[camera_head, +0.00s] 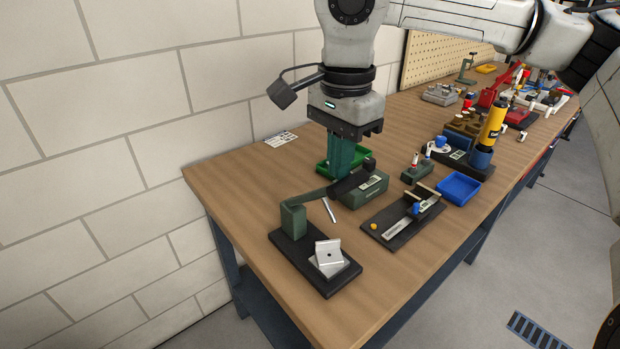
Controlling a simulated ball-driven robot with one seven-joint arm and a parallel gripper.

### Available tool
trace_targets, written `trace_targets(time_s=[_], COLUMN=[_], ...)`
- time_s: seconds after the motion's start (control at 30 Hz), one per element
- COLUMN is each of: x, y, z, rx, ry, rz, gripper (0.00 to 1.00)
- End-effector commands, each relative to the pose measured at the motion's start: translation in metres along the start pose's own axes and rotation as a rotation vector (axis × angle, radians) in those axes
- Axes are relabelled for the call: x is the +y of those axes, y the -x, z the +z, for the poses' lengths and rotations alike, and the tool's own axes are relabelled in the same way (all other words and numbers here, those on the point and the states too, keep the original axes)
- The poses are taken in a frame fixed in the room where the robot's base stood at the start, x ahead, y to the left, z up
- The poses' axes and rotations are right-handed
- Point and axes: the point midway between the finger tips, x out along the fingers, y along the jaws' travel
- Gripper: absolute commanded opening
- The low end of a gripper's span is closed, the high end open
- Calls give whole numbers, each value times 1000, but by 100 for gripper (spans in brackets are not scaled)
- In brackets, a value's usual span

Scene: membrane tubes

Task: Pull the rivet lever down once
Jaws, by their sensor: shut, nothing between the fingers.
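The rivet press stands at the near left end of the workbench on a black base (303,270). Its green post (293,219) carries a green lever arm (312,197) that runs right to a dark handle (349,184). The lever sits raised, sloping slightly up to the right. A silver angled bracket (328,254) sits on the base in front of the post. My gripper (343,175) points down with its green fingers shut and empty. The fingertips appear right at the handle, above or behind it; I cannot tell whether they touch.
A green tray (322,171) and a green labelled box (372,194) lie close behind the handle. A silver pin (329,210) lies by the lever. A black board (384,232) with a ruler, a blue tray (459,188) and a yellow cylinder (493,124) stand to the right.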

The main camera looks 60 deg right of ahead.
Motion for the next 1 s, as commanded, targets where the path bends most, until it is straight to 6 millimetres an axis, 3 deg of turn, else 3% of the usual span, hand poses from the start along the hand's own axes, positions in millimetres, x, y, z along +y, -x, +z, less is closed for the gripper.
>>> trace_targets(time_s=[0.47,1.0], x=[6,23], y=[0,-19], z=[0,0], rx=[1,2], ry=[4,4], rz=[7,5], gripper=[0,0])
